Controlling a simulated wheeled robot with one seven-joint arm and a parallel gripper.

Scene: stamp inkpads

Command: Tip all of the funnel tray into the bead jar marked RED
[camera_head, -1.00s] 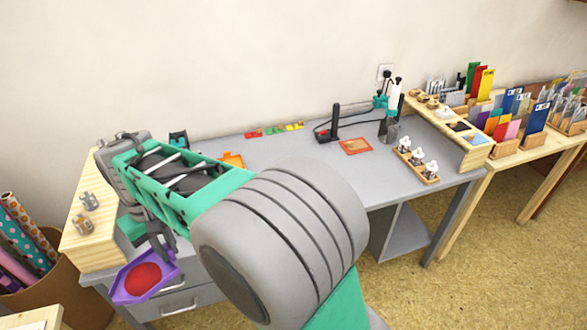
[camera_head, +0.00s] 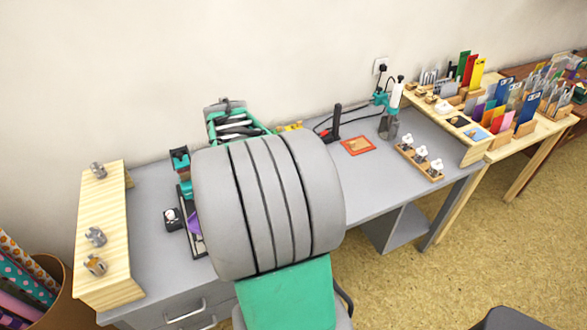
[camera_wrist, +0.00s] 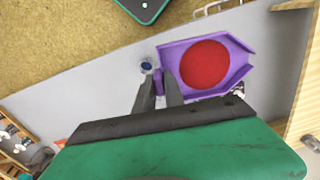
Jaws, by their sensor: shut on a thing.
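The purple funnel tray (camera_wrist: 248,68) is in my gripper (camera_wrist: 160,92) in the wrist view, with the fingers shut on its near left edge. A round red heap (camera_wrist: 203,64) fills the middle of the tray, and its pointed spout faces right. In the head view only a sliver of the purple tray (camera_head: 194,224) shows beside my arm, which hides the fingers. I can read no RED mark on any jar. A small round blue-topped thing (camera_wrist: 147,66) lies just left of the tray in the wrist view; I cannot tell what it is.
A small dark-and-white object (camera_head: 173,219) and a teal and red object (camera_head: 181,160) stand on the grey desk (camera_head: 150,240). A wooden riser (camera_head: 105,225) with several metal pieces is at left. A wooden rack of white-topped pieces (camera_head: 420,163) is at right.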

